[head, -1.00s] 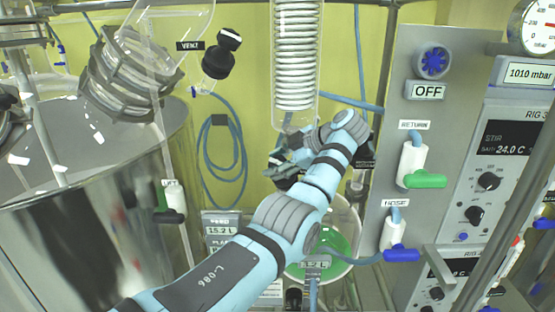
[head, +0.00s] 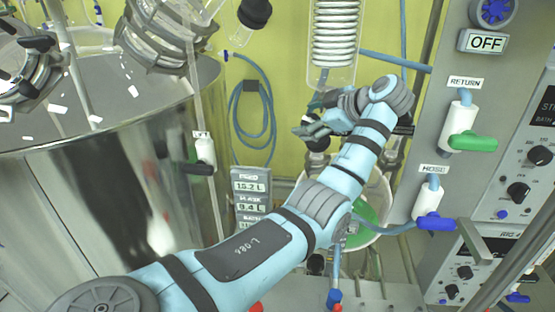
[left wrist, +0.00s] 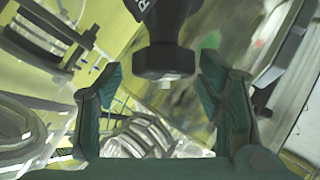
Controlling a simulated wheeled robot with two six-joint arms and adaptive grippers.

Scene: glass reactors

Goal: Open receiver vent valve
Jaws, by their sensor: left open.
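My left gripper (head: 310,128) is open in the head view, in front of the yellow wall and just below the glass coil condenser (head: 334,45). In the left wrist view its two fingers (left wrist: 162,75) stand apart on either side of a black valve knob (left wrist: 166,60). I cannot tell whether they touch it. A black label with a partly cut-off letter shows above the knob. The receiver flask with green liquid (head: 366,212) is below, partly hidden by my left arm. My right gripper is not in view.
A large steel vessel (head: 110,190) stands on the left. The grey panel on the right carries a green RETURN handle (head: 473,143) and a blue HOSE handle (head: 436,223). A coiled blue hose (head: 250,125) hangs on the wall behind.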

